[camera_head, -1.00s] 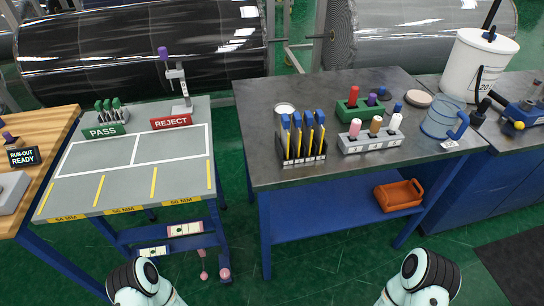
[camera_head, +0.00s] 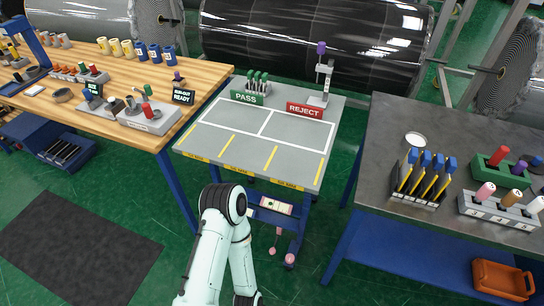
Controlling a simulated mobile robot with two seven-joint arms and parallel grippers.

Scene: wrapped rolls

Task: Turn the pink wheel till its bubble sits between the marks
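Under the grey cart (camera_head: 200,150) hang two small pink knobs, a left one (camera_head: 272,250) and a right one (camera_head: 290,260). I cannot tell from this view which is the pink wheel. A pale level vial with a pinkish frame (camera_head: 276,205) sits on the cart's front below the top. Its bubble and marks are too small to read. My pale arm rises from the bottom middle and hides part of the cart's lower left. Neither gripper shows in the view.
A wooden bench (camera_head: 120,80) with cups and instruments stands at the left. A dark metal table (camera_head: 385,150) with racks of tools stands at the right. PASS (camera_head: 247,98) and REJECT (camera_head: 304,111) signs stand on the cart. Green floor lies open in front.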

